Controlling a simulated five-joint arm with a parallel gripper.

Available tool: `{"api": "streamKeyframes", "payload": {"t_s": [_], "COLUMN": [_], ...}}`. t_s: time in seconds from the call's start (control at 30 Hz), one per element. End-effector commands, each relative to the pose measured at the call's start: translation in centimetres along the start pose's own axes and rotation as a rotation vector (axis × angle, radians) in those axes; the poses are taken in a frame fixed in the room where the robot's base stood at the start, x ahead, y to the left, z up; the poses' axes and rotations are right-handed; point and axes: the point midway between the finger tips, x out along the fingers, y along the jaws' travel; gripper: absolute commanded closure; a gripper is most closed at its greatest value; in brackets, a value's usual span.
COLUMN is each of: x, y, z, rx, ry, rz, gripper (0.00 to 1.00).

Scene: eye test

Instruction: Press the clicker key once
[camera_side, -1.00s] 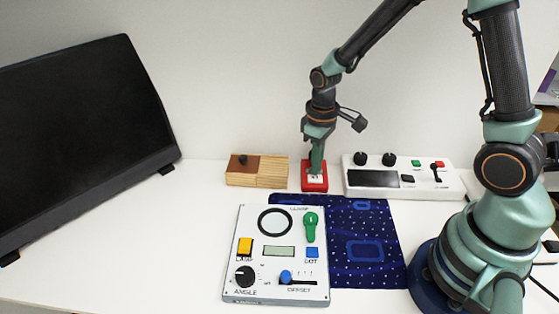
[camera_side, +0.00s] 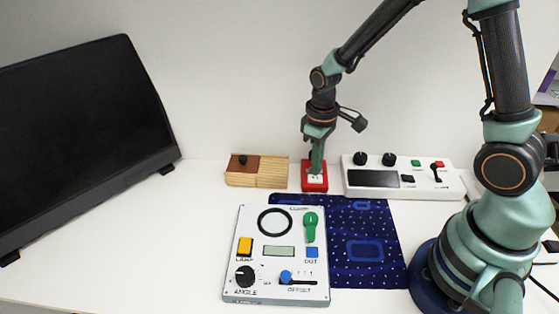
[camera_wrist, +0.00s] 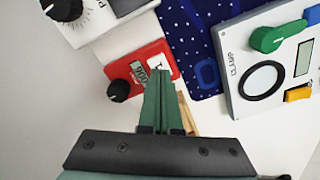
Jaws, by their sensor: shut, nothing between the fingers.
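The clicker is a small red box (camera_side: 315,187) standing at the back middle of the table. The wrist view shows its red top (camera_wrist: 118,68) with a small display (camera_wrist: 138,73), a black knob (camera_wrist: 118,91) and a pale key (camera_wrist: 158,62). The display's digits are too small to read surely. My gripper (camera_side: 316,172) points down over the clicker, shut and empty. In the wrist view my green fingertips (camera_wrist: 160,74) are at the key and hide part of it. I cannot tell whether they touch it or whether it is pressed down.
A wooden box (camera_side: 270,173) stands left of the clicker, and a white control panel (camera_side: 400,190) close on its right. A larger panel with dial, switches and knobs (camera_side: 245,215) lies in front, partly on a dark blue cloth (camera_side: 385,270). A black monitor (camera_side: 80,140) stands at left.

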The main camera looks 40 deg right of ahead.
Motion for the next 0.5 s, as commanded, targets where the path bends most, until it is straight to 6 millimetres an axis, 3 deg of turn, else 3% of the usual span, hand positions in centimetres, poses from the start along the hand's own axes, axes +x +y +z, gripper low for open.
{"api": "streamKeyframes", "payload": {"t_s": [0.5], "x": [0.42], "y": [0.00], "z": [0.00], "rx": [0.000], "ry": [-0.001], "rz": [0.000], "gripper": [1.00]}}
